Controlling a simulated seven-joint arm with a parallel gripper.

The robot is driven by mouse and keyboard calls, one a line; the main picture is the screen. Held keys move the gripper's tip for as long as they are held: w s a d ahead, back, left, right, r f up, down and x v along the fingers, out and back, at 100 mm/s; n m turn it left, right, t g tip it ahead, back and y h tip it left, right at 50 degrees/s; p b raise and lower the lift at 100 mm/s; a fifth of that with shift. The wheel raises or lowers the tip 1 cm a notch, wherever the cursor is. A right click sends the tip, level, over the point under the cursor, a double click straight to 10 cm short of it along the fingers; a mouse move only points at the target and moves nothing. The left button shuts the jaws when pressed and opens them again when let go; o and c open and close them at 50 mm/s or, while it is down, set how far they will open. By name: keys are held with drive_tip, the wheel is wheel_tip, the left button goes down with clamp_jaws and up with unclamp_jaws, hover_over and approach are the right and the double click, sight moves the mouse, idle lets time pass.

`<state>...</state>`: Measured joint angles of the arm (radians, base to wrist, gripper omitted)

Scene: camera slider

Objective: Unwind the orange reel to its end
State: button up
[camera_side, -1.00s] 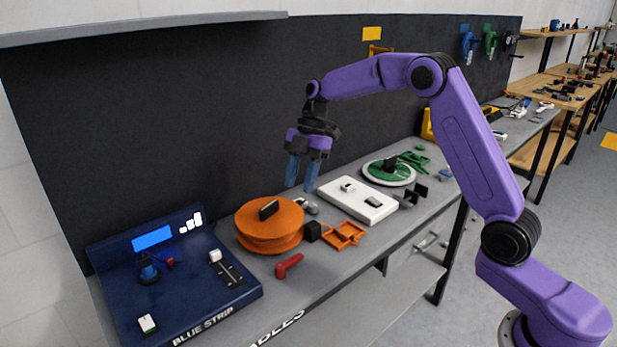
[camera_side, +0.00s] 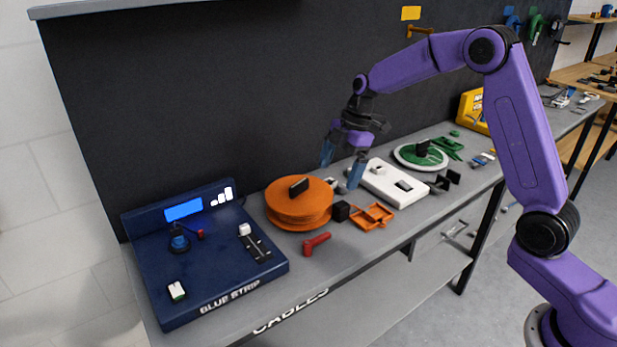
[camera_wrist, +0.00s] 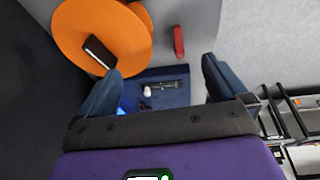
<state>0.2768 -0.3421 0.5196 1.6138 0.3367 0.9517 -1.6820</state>
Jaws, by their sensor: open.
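The orange reel (camera_side: 300,206) lies flat on the grey bench, with a black handle block (camera_side: 299,186) on its top face. In the wrist view the orange reel (camera_wrist: 75,35) fills the upper left, with the black handle block (camera_wrist: 99,52) near its lower edge. My gripper (camera_side: 343,172) is open and empty, pointing down above and to the right of the reel, apart from it. Its two blue fingers spread wide in the wrist view (camera_wrist: 160,90). The reel's underside is hidden.
A blue panel box (camera_side: 215,285) stands left of the reel. A red handle (camera_side: 316,243), a black cube (camera_side: 341,211) and an orange bracket (camera_side: 372,217) lie near the reel. A white box (camera_side: 398,194) and a green reel (camera_side: 420,165) sit to the right. A dark wall (camera_side: 220,100) stands behind.

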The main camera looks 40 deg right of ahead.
wheel_tip(320, 180, down, 6)
drive_tip(key=w+d+m+t+h, duration=0.2)
drive_tip(key=d+m+t, duration=0.15)
drive_tip(key=m, duration=0.25)
drive_tip(key=m+t+y, duration=0.2)
drive_tip(key=m+t, duration=0.7)
approach(300, 183)
drive_tip(key=x, duration=1)
drive_tip(key=shift+w+f, duration=0.1)
drive_tip(key=shift+w, duration=0.05)
drive_tip(key=c, duration=1.4)
drive_tip(key=shift+n+y, duration=0.3)
drive_tip(key=shift+y, duration=0.1)
